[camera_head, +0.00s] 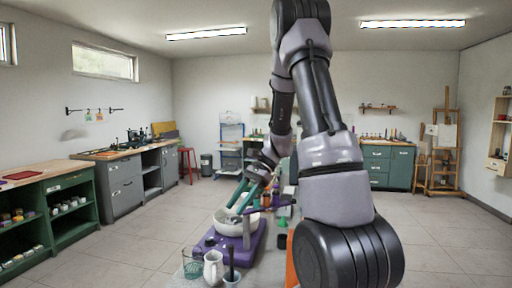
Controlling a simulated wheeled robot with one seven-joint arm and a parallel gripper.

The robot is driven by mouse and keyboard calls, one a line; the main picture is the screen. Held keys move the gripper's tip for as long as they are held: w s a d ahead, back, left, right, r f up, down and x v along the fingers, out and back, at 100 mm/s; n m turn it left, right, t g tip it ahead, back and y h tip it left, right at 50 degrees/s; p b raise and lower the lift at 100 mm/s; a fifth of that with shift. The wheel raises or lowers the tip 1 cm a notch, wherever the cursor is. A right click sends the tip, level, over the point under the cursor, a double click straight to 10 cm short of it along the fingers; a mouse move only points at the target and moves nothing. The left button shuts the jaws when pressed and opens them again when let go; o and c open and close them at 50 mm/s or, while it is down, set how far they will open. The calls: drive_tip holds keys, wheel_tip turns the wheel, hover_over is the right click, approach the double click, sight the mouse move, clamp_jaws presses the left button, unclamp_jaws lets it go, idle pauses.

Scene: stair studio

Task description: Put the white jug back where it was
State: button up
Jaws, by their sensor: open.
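The white jug (213,268) stands upright at the near end of the work table, with its handle visible on the left side. My gripper (235,208) has teal fingers spread apart and empty. It is farther back than the jug, over or beside a white bowl (224,226) on a purple device (238,250). I cannot tell whether the fingertips touch the bowl. Nothing is held in the gripper.
A green wire-like item (192,266) stands left of the jug, and a small cup with a dark upright tool (232,277) stands right of it. Bottles and small items crowd the table behind. My arm hides the table's right part. Open floor (130,245) lies left.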

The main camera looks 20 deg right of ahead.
drive_tip(key=s+r+n+t+h, duration=0.3)
drive_tip(key=s+r+n+t, duration=0.1)
drive_tip(key=s+r, duration=0.3)
drive_tip(key=s+r+n+t+h, duration=0.3)
drive_tip(key=s+r+n+t, duration=0.2)
drive_tip(key=r, duration=0.7)
drive_tip(key=shift+s+a+r+n+t+h, duration=0.15)
drive_tip(key=shift+s+n+t+h, duration=0.2)
drive_tip(key=shift+s, duration=0.55)
